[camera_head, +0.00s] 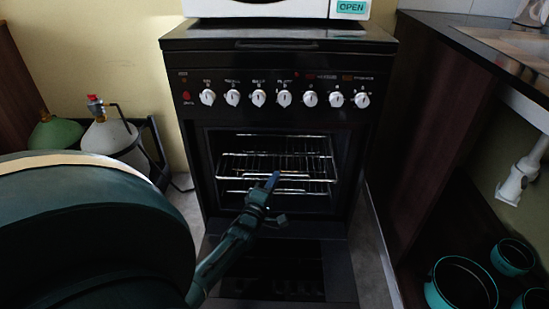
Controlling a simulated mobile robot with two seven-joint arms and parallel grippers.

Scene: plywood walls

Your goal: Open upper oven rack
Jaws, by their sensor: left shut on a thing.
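The black oven (189,140) stands straight ahead with its door (333,262) folded down open. Inside it are wire racks, one above the other. The upper oven rack (310,156) shows as a set of bright wires across the cavity. My left gripper (271,182) reaches in from the lower left to the front edge of the racks. It is shut on the front of a rack, which looks like the upper oven rack; the fingers hide the exact contact. My right gripper is not in view.
A white appliance with a green OPEN label (351,7) stands on top of the oven. Gas bottles (109,137) stand at the left. A dark cabinet (431,130) flanks the oven at the right, with green pots (462,284) low at the right.

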